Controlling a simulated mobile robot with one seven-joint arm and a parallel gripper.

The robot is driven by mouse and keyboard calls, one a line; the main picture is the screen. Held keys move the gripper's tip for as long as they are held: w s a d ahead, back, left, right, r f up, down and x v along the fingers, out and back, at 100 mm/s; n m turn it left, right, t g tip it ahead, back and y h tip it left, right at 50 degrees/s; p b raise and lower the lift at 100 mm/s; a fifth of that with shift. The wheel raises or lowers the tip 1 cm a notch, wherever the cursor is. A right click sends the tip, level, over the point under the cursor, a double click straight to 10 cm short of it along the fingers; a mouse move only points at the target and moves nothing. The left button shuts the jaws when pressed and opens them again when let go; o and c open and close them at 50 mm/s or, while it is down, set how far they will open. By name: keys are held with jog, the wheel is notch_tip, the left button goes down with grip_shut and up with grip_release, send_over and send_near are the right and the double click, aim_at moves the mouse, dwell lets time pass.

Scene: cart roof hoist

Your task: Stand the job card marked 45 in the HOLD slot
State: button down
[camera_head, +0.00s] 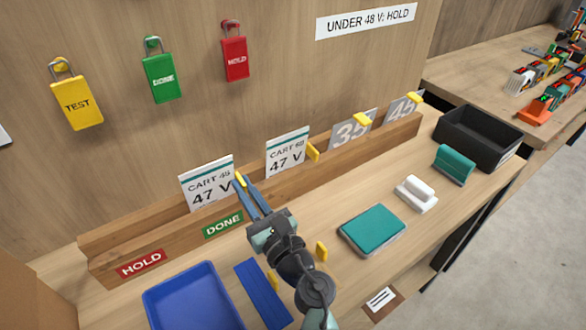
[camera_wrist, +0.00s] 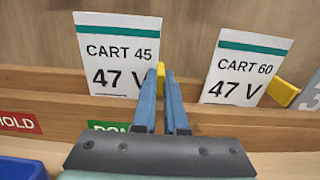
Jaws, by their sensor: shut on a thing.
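The white job card marked CART 45, 47 V (camera_head: 207,184) stands upright in the wooden rail (camera_head: 170,245), behind the rail's front lip, above and slightly left of the green DONE label (camera_head: 223,225). Its lower edge is hidden by the lip. In the wrist view the card (camera_wrist: 115,60) shows a yellow tab (camera_wrist: 161,72) at its right edge. My gripper (camera_head: 241,186) is shut on this tab, its blue fingers coming from the front; they also show in the wrist view (camera_wrist: 163,88). The red HOLD label (camera_head: 140,263) marks the rail's left end; no card stands above it.
Another card, CART 60, 47 V (camera_head: 287,152), stands to the right, then grey plates 35 (camera_head: 351,130) and 45 (camera_head: 402,107). A blue tray (camera_head: 190,297), teal pad (camera_head: 372,230) and black bin (camera_head: 478,137) stand in front. Padlocks, including a red one (camera_head: 234,55), hang above.

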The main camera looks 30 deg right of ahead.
jog(key=shift+r+p, duration=1.3)
jog(key=shift+r, duration=0.2)
jog(key=shift+r, duration=0.15)
jog(key=s+r+p, duration=0.2)
jog(key=s+p, duration=0.1)
jog(key=shift+r, duration=0.25)
